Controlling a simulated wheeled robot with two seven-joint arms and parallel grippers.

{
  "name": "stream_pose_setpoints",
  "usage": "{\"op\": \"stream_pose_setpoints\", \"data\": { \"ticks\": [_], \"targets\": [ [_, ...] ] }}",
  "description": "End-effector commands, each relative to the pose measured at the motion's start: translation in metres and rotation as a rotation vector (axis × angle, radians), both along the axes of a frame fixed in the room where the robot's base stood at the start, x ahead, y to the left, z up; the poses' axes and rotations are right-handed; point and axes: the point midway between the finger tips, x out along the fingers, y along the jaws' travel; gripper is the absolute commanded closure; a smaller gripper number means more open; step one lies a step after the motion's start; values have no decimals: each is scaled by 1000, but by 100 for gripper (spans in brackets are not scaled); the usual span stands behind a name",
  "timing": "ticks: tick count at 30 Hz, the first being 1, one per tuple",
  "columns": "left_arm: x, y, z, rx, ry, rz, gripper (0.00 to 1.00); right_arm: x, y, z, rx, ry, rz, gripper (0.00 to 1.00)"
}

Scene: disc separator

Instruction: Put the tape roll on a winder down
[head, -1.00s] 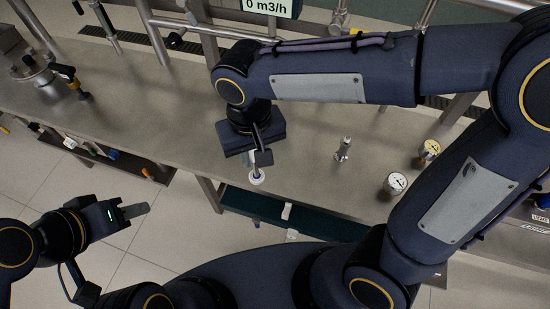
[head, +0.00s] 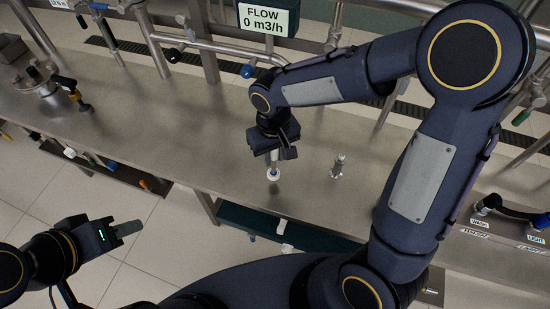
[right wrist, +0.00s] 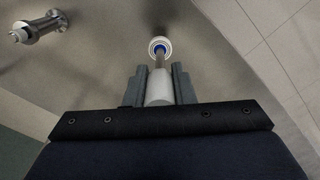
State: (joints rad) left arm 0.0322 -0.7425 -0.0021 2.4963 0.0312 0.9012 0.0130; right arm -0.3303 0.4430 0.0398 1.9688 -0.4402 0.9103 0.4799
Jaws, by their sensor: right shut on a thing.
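The tape roll (head: 273,175) on its winder is a small white ring with a blue core at the end of a thin metal rod. My right gripper (head: 274,158) is shut on the winder's white handle, with the roll hanging below it over the bench near its front edge. In the right wrist view the two fingers (right wrist: 157,88) flank the white handle, and the roll (right wrist: 159,46) shows beyond them. I cannot tell whether the roll touches the bench. My left gripper (head: 130,228) is off the bench at lower left and looks empty; its finger gap is not clear.
The grey metal bench (head: 180,130) has wide clear room left of the roll. A small upright metal fitting (head: 338,167) stands to the right and also shows in the right wrist view (right wrist: 40,27). Pipes and a flow display (head: 268,18) stand at the back.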

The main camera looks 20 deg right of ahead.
Motion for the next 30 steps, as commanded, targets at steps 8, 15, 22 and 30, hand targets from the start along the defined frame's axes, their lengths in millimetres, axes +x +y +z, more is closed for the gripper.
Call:
{"op": "stream_pose_setpoints", "data": {
  "ticks": [8,15,22,30],
  "targets": [
    [0,0,8,0,0,0,64,6,-5,-33,-1,4,1,100],
    [0,0,8,0,0,0,64,7,-5,-40,0,-1,0,100],
    [0,0,2,0,0,0,64,7,-5,-45,0,-1,0,100],
    [0,0,4,0,0,0,64,6,-5,-43,0,0,0,56]
  ]
}}
